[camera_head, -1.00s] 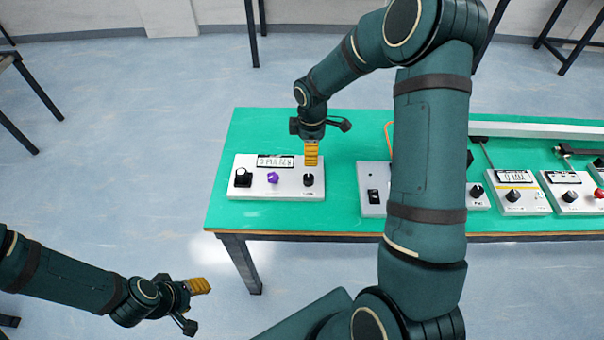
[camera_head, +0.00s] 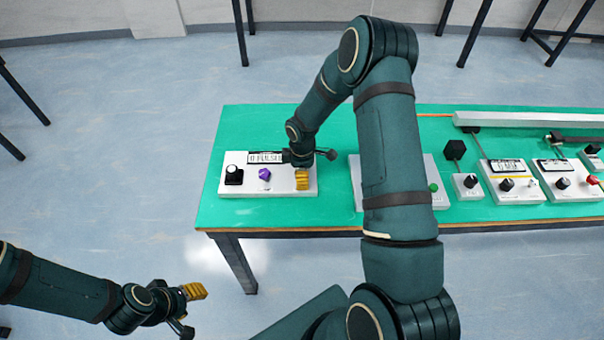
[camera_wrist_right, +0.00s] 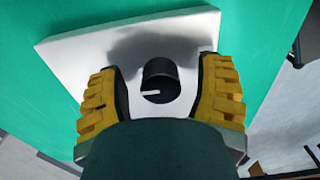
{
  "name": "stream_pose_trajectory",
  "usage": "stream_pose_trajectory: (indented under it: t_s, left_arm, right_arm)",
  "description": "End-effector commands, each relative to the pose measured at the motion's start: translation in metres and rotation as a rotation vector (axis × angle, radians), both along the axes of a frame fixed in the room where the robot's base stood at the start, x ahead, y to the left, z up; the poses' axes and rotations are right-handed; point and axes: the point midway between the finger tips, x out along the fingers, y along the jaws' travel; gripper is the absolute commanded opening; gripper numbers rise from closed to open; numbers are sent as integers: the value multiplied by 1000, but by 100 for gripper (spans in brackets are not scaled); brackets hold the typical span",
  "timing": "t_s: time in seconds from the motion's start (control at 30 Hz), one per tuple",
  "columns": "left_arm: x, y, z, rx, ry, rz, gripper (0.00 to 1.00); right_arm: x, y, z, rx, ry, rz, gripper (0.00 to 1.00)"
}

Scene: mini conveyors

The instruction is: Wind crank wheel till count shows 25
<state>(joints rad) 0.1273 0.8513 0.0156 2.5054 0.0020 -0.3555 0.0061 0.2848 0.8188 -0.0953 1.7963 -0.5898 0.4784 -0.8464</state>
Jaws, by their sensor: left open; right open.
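A white control box (camera_head: 285,191) lies on the green table at the left end. My right gripper (camera_head: 302,180) is over the box's right end. In the right wrist view its open fingers (camera_wrist_right: 160,97) stand on both sides of a black knob (camera_wrist_right: 160,80) with a white mark. My left gripper (camera_head: 192,305) is open and empty, away from the table.
More control boxes with knobs (camera_head: 507,184) stand along the table (camera_head: 335,140) to the right. A grey rail (camera_head: 530,120) runs at the back. My right arm hides part of another box (camera_head: 440,200). Bare table lies behind the left box.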

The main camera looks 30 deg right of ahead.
Motion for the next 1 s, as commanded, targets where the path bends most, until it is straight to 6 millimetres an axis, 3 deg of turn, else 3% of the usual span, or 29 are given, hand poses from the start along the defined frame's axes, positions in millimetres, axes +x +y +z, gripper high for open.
stream_pose_trajectory:
  t_s: [0.17, 0.2, 0.37, 0.4, 0.77, 1.0]
  left_arm:
    - [0, 0, 0, 0, 0, 0, 47]
    - [0, 0, 0, 0, 0, 0, 47]
    - [0, 0, 0, 0, 0, 0, 47]
    - [0, 0, 0, 0, 0, 0, 47]
    - [0, 0, -1, 0, 0, 0, 47]
    - [-2, 0, -6, 0, 3, -2, 47]
  right_arm:
    - [0, 0, 0, 0, 0, 0, 67]
    - [0, 0, 0, 0, 0, 0, 61]
    - [0, 0, 0, 0, 0, 0, 5]
    - [0, 0, 0, 0, 0, 0, 0]
    - [0, 0, 0, 1, 1, -15, 0]
    - [-1, 1, -1, -1, 1, -111, 0]
